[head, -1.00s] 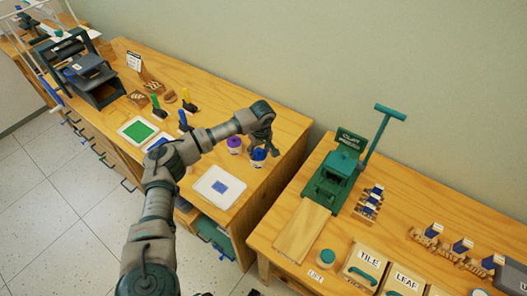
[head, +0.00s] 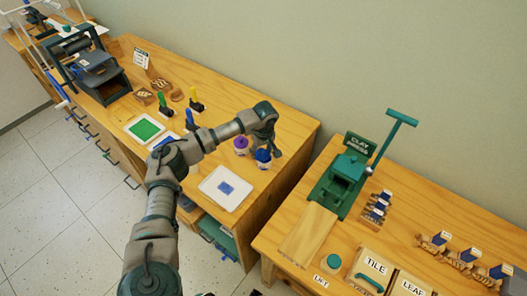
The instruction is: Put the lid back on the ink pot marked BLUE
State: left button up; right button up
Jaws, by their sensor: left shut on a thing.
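A white ink pot with a blue top (head: 263,160) stands near the right end of the left wooden table in the head view. My left gripper (head: 269,146) points down right over this pot, its fingers at the blue top. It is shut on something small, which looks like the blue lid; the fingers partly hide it. I cannot tell whether the lid rests on the pot or is just above it. The pot's marking is too small to read. My right gripper is not in view.
A pot with a purple top (head: 241,145) stands close left of the blue one. A white tray with a blue pad (head: 222,202) lies in front. A gap separates this table from the right table with the green clay press (head: 345,175).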

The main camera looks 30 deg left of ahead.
pick_arm(q)
jog(key=shift+d+r, duration=0.15)
jog(key=shift+d, duration=0.55)
jog(key=shift+d+r, duration=0.15)
jog(key=shift+d, duration=0.55)
jog(key=shift+a+f, duration=0.25)
jog(key=shift+a, duration=0.55)
jog(key=shift+d+r+p, duration=0.25)
jog(key=shift+d+p, duration=0.05)
jog(key=shift+d, duration=0.5)
jog(key=shift+a+f, duration=0.1)
jog(key=shift+a, duration=0.15)
jog(key=o, duration=1)
jog(key=shift+a+f, duration=0.1)
jog(key=shift+a, duration=0.25)
jog(key=shift+d, duration=0.2)
jog(key=shift+o, duration=1.1)
jog(key=shift+d, duration=0.3)
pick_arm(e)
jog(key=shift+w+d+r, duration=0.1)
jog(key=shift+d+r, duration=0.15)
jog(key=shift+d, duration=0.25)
